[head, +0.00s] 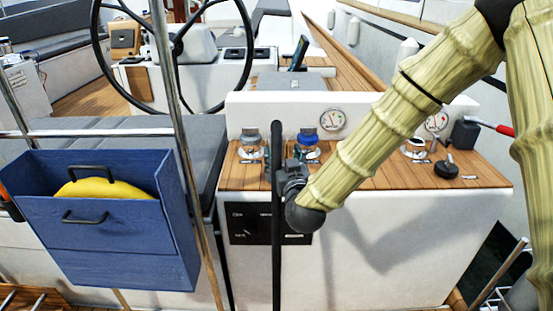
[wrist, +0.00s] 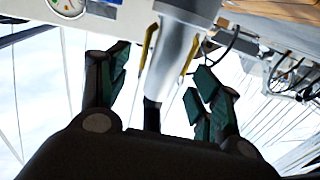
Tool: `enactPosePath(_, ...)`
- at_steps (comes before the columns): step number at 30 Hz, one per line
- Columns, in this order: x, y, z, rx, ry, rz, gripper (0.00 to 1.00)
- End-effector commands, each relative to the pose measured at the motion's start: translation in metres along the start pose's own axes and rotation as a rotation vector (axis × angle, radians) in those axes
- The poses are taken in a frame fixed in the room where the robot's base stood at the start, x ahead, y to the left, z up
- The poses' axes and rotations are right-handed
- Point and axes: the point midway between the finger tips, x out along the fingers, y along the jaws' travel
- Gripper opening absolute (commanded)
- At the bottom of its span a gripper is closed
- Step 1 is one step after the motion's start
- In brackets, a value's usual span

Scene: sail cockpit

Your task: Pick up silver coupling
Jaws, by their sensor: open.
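In the wrist view, a silver cylindrical piece (wrist: 176,52), broad at the top and narrowing downward, shows between the two dark green-padded fingers of my gripper (wrist: 162,62). The fingers are spread, with gaps on both sides of the piece. I cannot tell for sure that it is the silver coupling, or how far beyond the fingertips it is. In the head view, my gripper (head: 291,172) is at the front edge of the wooden-topped console, partly hidden by my dark wrist and close to a black upright post (head: 277,240). Silver-based fittings stand on the console, one grey-topped (head: 250,139), one blue-topped (head: 307,138).
The wooden console top (head: 370,172) also carries a black knob (head: 446,168) and a red-handled lever (head: 490,126). A blue box (head: 120,235) holding something yellow hangs at left, beside a slanting metal pole (head: 185,150). A large steering wheel (head: 249,50) stands behind.

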Motion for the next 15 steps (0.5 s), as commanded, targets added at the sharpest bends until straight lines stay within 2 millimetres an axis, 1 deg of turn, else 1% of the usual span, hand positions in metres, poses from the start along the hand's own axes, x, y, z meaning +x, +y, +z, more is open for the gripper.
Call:
enactPosePath(5,0.011,-0.002,0.0,0.0,0.0,0.0,0.64)
enactPosePath(12,0.042,-0.007,-0.002,0.001,0.0,0.002,0.64)
enactPosePath(15,0.05,-0.007,-0.002,0.0,-0.001,0.0,0.64)
